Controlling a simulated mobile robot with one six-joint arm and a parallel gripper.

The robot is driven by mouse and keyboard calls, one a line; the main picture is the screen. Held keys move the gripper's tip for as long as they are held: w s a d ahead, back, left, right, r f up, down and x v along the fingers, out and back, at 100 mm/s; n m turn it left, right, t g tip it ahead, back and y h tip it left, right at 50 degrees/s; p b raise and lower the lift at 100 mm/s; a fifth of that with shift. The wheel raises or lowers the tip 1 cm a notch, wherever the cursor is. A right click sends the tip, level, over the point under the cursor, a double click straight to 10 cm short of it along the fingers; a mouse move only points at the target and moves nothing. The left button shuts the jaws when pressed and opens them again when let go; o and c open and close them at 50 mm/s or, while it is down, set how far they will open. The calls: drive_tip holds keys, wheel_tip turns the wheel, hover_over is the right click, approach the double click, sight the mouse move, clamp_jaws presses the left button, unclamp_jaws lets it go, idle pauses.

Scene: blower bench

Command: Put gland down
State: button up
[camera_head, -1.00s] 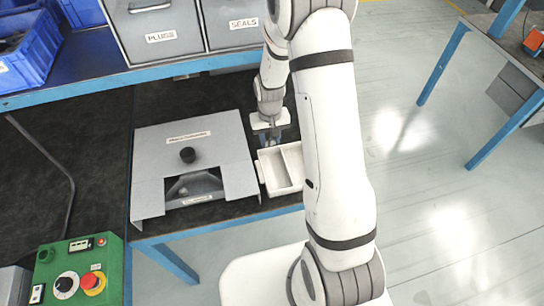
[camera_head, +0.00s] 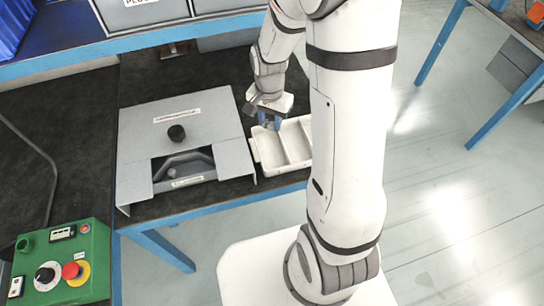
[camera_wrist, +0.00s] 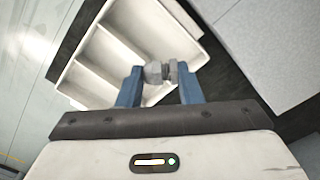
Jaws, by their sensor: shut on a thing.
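My gripper (camera_wrist: 160,80) is shut on the gland (camera_wrist: 160,71), a small grey fitting with a rounded end and a hex-like part, held between two blue fingers. In the wrist view the gland shows over the near edge of the white divided tray (camera_wrist: 70,82). In the head view my gripper (camera_head: 270,120) is at the left back corner of the tray (camera_head: 256,152), and the gland is too small to make out there. The tray compartments that show look empty.
A green control box (camera_head: 95,250) with a red button is at front left. Drawers (camera_head: 140,12) line the back.

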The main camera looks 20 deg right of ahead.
sight(271, 151)
drive_tip(key=shift+s+f+m, duration=0.15)
drive_tip(key=shift+s+m, duration=0.25)
drive_tip(key=shift+s+f, duration=0.15)
drive_tip(key=shift+f, duration=0.15)
wheel_tip(271, 151, down, 9)
drive_tip(key=shift+f, duration=0.25)
drive_tip(key=o, duration=0.9)
drive_tip(key=shift+r, duration=0.1)
drive_tip(key=shift+o, duration=0.2)
